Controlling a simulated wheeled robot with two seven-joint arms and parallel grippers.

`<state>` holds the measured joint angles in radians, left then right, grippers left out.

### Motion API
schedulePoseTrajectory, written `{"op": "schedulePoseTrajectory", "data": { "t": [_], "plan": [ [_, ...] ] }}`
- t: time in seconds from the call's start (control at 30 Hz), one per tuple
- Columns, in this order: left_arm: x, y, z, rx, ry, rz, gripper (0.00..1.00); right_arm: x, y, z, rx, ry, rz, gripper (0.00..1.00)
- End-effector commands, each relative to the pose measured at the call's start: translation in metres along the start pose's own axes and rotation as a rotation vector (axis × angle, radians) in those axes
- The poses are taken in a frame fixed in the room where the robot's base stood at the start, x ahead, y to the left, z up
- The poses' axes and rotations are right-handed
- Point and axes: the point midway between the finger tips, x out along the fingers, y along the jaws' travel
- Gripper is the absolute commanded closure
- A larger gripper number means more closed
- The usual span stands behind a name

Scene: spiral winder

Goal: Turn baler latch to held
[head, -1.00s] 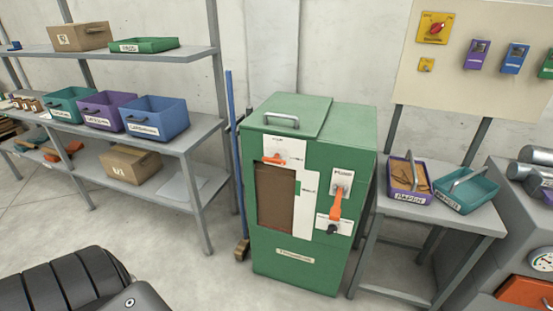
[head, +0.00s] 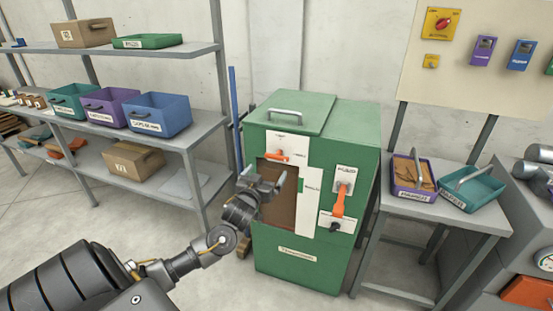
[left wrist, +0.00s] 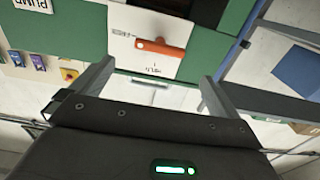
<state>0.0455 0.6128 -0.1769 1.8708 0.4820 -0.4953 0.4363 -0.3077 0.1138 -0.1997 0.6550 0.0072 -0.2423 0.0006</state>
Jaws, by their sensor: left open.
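The green baler cabinet (head: 310,135) stands in the middle of the head view. Its orange latch (head: 277,156) sits on a white plate (head: 289,145) above a brown panel (head: 280,205). In the left wrist view the latch (left wrist: 160,48) lies roughly crosswise on the plate, with small printed labels beside it that appear upside down. My left gripper (head: 262,184) is open and empty, in front of the brown panel and below the latch. In the left wrist view its fingers (left wrist: 157,72) point toward the latch, one to each side, apart from it. My right gripper is not in view.
A second orange lever (head: 339,201) and a black knob (head: 334,228) are on the baler's right side. Shelves with bins (head: 160,113) stand left. A side table (head: 440,215) with a purple tray (head: 415,188) and teal tray (head: 470,190) stands right. Open floor lies in front.

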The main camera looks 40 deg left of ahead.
Motion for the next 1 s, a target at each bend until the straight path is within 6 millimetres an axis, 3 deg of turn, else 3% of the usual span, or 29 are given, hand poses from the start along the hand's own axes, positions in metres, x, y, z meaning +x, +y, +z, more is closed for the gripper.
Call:
{"op": "schedulePoseTrajectory", "data": {
  "t": [0.23,0.7,1.0],
  "plan": [
    [0.016,-0.001,-0.001,0.001,0.002,-0.002,0.00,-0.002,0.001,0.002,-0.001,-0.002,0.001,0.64],
    [0.096,0.000,0.001,0.002,-0.001,-0.001,0.00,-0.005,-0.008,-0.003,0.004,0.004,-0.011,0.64],
    [0.108,0.000,0.001,0.001,-0.001,0.000,0.00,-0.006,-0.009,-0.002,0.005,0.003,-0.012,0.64]
  ]
}}
